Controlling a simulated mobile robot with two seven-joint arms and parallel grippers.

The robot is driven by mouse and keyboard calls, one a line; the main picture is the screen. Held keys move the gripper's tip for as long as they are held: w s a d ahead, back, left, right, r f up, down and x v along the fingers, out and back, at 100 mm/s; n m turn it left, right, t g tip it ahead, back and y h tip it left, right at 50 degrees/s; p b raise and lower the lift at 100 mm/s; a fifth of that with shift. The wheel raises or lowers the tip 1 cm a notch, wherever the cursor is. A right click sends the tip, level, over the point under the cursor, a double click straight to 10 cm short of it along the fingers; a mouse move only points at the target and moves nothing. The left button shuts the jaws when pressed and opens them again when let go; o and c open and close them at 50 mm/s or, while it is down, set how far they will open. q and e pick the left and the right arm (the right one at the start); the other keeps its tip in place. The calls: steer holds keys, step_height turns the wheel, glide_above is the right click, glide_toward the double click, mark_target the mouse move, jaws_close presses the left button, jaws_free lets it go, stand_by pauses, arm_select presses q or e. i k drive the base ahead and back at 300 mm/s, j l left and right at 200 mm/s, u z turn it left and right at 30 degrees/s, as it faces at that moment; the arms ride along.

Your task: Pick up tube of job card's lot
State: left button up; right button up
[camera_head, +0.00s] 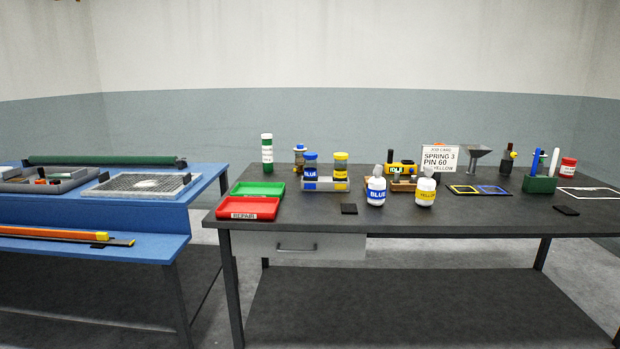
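The white job card (439,159) stands upright towards the back of the dark table and reads "SPRING 3, PIN 60, YELLOW". A yellow-capped tube (341,165) and a blue-capped tube (311,166) stand upright side by side in a pale rack (325,185). The blue one's label reads "BLUE"; the yellow one's label is too small to read. In front stand a white bottle labelled "BLUE" (376,191) and a white bottle labelled "YELLOW" (425,193). Neither of my grippers is in view.
A green tray (258,188) and a red tray marked "REPAIR" (249,209) lie at the table's left. A green-and-white tube (267,150) stands behind them. A green holder (539,184) with pens is at right. A blue bench (80,213) stands left, across a gap.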

mark_target(340, 165)
steer(key=i+l, duration=0.15)
steer(key=i, duration=0.35)
steer(key=i+l, duration=0.15)
steer(key=i, duration=0.35)
steer(key=k+l, duration=0.2)
steer(key=l, duration=0.2)
steer(key=k+l, duration=0.2)
steer(key=l, duration=0.2)
steer(key=k+l, duration=0.2)
steer(key=l, duration=0.15)
